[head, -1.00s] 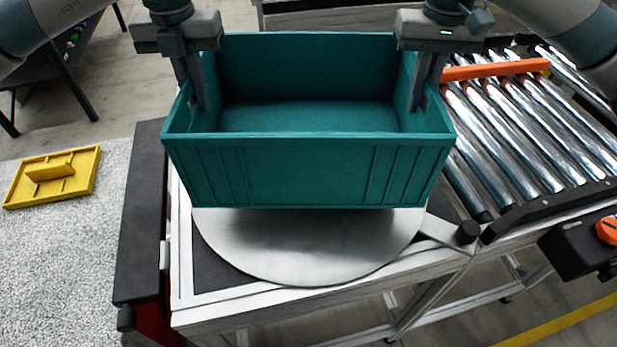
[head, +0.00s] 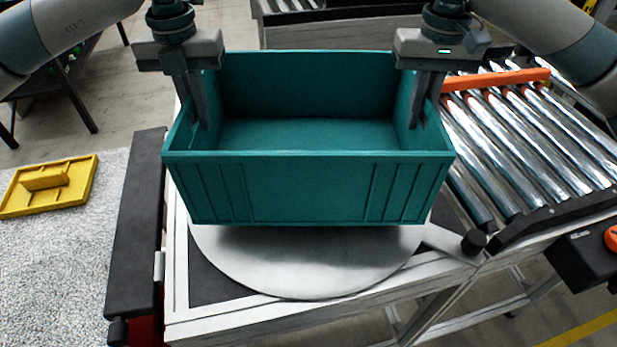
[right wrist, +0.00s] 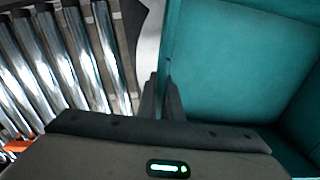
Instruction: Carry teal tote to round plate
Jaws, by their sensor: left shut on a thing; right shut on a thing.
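The teal tote (head: 308,190) is empty and level in the head view, over the round plate (head: 310,270). A dark shadow lies under its front edge; whether its base touches the plate is hard to tell. My left gripper (head: 203,122) is shut on the tote's left end wall. My right gripper (head: 420,122) is shut on its right end wall. In the right wrist view my right gripper's fingers (right wrist: 163,98) straddle the wall of the tote (right wrist: 235,65). The tote hides the back of the plate.
A roller conveyor (head: 530,140) with an orange bar (head: 495,79) adjoins on the right. A black panel (head: 137,225) edges the station on the left. A yellow tray (head: 48,187) lies on a speckled grey surface at far left. A black box with an orange knob (head: 585,258) is at the right.

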